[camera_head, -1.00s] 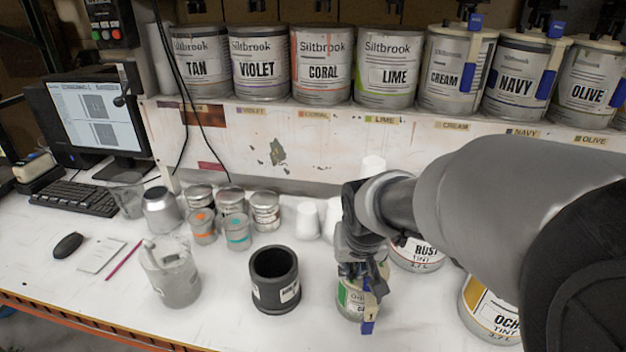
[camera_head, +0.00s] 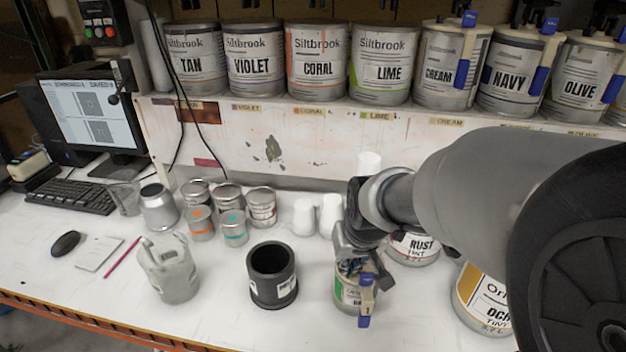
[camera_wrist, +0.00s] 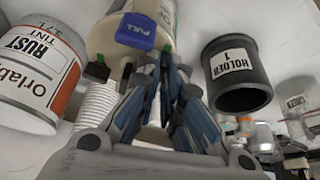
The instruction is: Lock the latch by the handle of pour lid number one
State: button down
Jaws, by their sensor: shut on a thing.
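The small can with a green label (camera_head: 342,292) stands upright on the bench below my arm and carries the pour lid. A blue tab (camera_head: 364,321) and a pale strip (camera_head: 367,282) hang on its front side. In the wrist view the can appears inverted, with the blue PULL tab (camera_wrist: 137,31) near the top. My gripper (camera_head: 357,264) is at the top of this can. In the wrist view its fingers (camera_wrist: 163,68) are closed together on a pale part of the lid, apparently the handle. The latch itself is mostly hidden by the fingers.
The black holder (camera_head: 272,287) stands close left of the can. The RUST can (camera_head: 414,248) and ochre can (camera_head: 482,300) are on the right. A grey jug (camera_head: 168,268), small tins (camera_head: 228,197) and white cups (camera_head: 305,216) stand to the left and behind.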

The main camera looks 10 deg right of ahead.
jog(key=c, duration=2)
grip_release()
jog(key=v, duration=1.2)
jog(key=s+f, duration=0.1)
jog(key=s, duration=0.4)
jog(key=s+f, duration=0.1)
jog(key=s, duration=0.5)
jog(key=s+f, duration=0.1)
jog(key=s, duration=0.4)
jog(key=shift+s+f, duration=0.15)
jog(key=shift+s, duration=0.25)
